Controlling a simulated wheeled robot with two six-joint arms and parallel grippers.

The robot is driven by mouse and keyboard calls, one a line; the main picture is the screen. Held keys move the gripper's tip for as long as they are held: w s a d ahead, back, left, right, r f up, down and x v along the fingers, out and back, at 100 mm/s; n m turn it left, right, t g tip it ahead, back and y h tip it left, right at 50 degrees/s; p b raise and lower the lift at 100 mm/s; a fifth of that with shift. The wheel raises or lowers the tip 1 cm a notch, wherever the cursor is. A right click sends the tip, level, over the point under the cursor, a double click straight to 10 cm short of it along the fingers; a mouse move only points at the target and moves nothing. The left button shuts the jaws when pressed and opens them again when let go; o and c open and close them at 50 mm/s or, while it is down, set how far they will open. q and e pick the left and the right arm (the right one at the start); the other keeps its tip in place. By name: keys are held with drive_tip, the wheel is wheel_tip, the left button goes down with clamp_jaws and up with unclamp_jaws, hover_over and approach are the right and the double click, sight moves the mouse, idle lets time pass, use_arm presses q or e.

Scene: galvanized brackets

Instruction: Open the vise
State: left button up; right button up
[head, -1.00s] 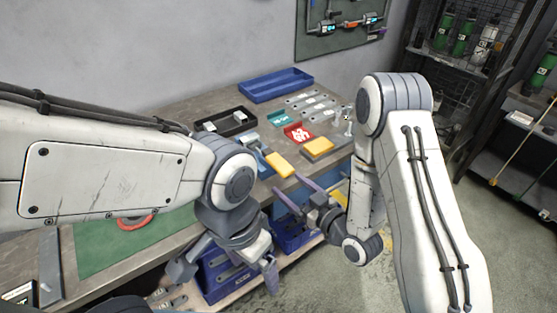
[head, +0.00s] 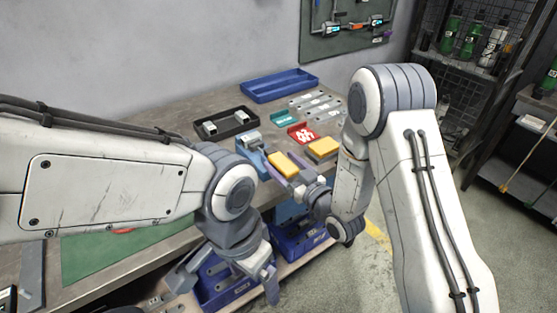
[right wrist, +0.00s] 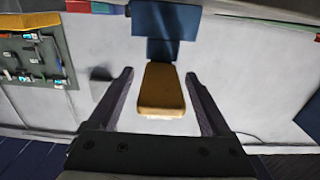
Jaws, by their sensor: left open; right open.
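The vise (head: 252,142) appears to be the blue and grey piece near the front edge of the bench, in the middle of the head view. A yellow handle-like block (head: 282,160) extends from it towards the right arm. In the right wrist view the yellow block (right wrist: 161,90) lies between my right gripper's fingers (right wrist: 159,75), with blue parts (right wrist: 165,22) beyond it. My right gripper (head: 284,166) is open, with a visible gap on both sides of the block. My left gripper (head: 226,283) is open and empty, low in front of the bench.
A second yellow-topped block (head: 323,147) sits just right of the right fingers. Beyond are a red tray (head: 301,133), a black tray (head: 226,124) and a long blue tray (head: 279,86). Blue bins (head: 300,240) stand on the lower shelf. A green mat (head: 120,243) lies at left.

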drive_tip(key=shift+x, duration=1.05)
clamp_jaws()
drive_tip(key=shift+a, duration=0.1)
